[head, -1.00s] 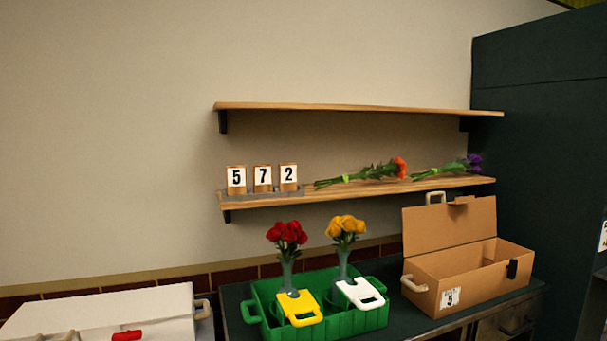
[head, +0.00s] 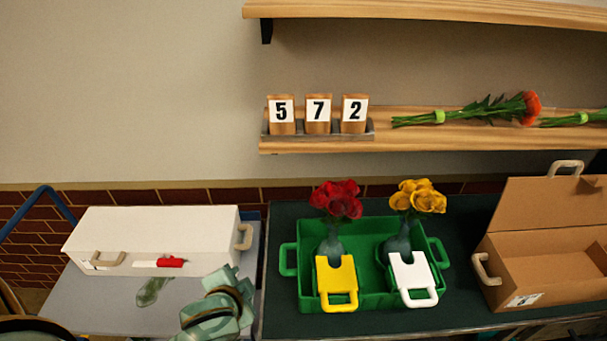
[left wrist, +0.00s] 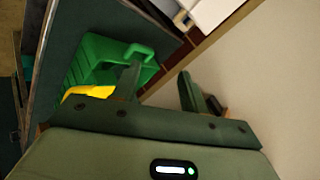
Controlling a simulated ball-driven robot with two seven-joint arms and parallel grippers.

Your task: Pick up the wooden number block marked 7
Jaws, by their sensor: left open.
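The wooden number block marked 7 (head: 318,126) stands upright on a grey holder (head: 262,133) on the lower wall shelf. It is between the block marked 5 (head: 281,127) and the block marked 2 (head: 354,126). My left gripper (left wrist: 160,74) is open with nothing between its fingers in the left wrist view. That view shows no number block. Green arm parts of mine show low in the head view, well below and left of the blocks; the fingers are not clear there. My right gripper is not in view.
The lower shelf (head: 470,142) also holds flowers; an upper shelf (head: 430,10) hangs above. Below stand a green crate (head: 289,262) with red and yellow flowers in vases, a white case (head: 150,232) and an open cardboard box (head: 545,280). The wall left of the blocks is clear.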

